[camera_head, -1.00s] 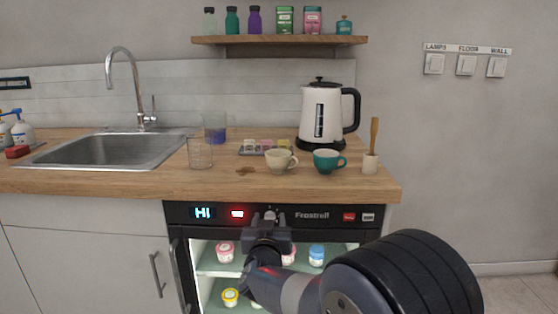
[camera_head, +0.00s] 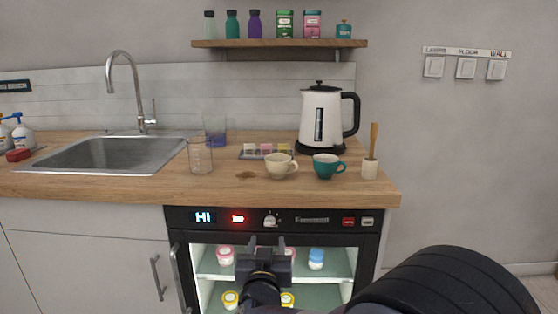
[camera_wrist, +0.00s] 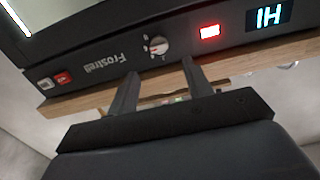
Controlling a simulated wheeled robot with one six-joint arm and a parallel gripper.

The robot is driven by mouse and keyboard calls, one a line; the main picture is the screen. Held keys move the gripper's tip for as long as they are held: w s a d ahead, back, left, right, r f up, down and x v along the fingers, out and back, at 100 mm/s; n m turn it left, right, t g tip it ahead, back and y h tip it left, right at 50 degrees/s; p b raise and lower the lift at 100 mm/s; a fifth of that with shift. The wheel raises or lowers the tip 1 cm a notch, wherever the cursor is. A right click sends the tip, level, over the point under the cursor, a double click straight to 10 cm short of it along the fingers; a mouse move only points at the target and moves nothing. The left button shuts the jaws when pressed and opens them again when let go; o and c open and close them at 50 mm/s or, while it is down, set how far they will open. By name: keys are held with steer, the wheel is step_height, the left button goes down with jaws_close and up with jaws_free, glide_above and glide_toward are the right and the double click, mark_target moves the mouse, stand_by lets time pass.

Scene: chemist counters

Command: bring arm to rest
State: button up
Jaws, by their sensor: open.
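My gripper (camera_head: 267,245) is in front of the small lit fridge (camera_head: 285,215), just below its control panel. It is open and empty; the wrist view shows its two fingers (camera_wrist: 160,85) apart with nothing between them. In the wrist view the panel with its knob (camera_wrist: 157,45) and "HI" display (camera_wrist: 269,14) lies beyond the fingertips. My forearm covers part of the lower fridge interior in the head view.
The fridge holds several jars, such as a blue-lidded one (camera_head: 316,258). On the counter (camera_head: 110,187) above stand a kettle (camera_head: 321,117), a cream cup (camera_head: 280,166), a teal cup (camera_head: 327,166) and a glass beaker (camera_head: 200,156). The sink (camera_head: 105,154) is at left.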

steer(key=w+b, duration=0.1)
steer(key=w, duration=0.7)
steer(key=shift+w+d, duration=0.1)
steer(key=shift+d, duration=0.05)
steer(key=shift+s+r+n+p, duration=0.2)
steer(key=shift+n+p, duration=0.25)
steer(key=shift+n, duration=0.55)
steer(key=n, duration=0.3)
steer(key=n+p, duration=0.1)
steer(key=n, duration=0.2)
steer(key=shift+a+f+n+p, duration=0.2)
steer(key=shift+n+p, duration=0.1)
steer(key=shift+n, duration=0.1)
steer(key=p, duration=0.4)
glide_toward(270, 224)
steer(key=shift+s+d+r+y, duration=0.15)
steer(key=shift+s+r, duration=0.35)
steer(key=shift+s, duration=0.1)
steer(key=shift+s+d+r+y, duration=0.15)
steer(key=shift+s+r, duration=0.35)
steer(key=shift+s, duration=0.1)
